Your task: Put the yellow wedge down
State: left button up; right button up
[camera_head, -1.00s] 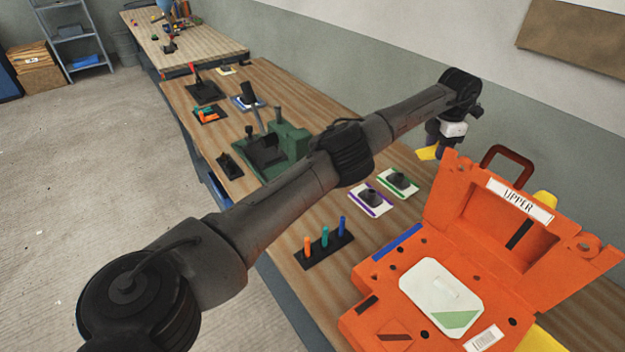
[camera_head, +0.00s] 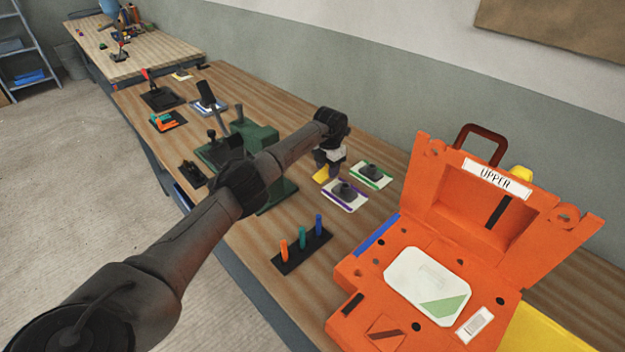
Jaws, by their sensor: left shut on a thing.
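My left arm comes in from the lower left and reaches across the bench. The fingers hide part of the wedge. I cannot tell whether the wedge touches the bench top. My right gripper is not in view.
An open orange mould (camera_head: 370,272) labelled UPPER fills the right. Purple-edged (camera_head: 345,206) and green-edged (camera_head: 377,182) cards carry grey parts. A black rack (camera_head: 301,250) holds coloured pegs. A green machine (camera_head: 262,137) stands behind my arm. Bare wood (camera_head: 245,240) lies left of the rack.

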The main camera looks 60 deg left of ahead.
pick_arm(q)
jog(key=b, duration=0.2)
send_over(314, 183)
notch_tip(314, 183, down, 3)
jog(key=shift+w+f, duration=0.1)
jog(key=shift+f, duration=0.05)
notch_tip(314, 183, down, 3)
jog(key=shift+b, duration=0.75)
jog(key=shift+f, duration=0.55)
jog(key=shift+f+b, duration=0.1)
jog(key=shift+b, duration=0.25)
jog(key=o, duration=0.6)
jog(key=shift+o, duration=0.2)
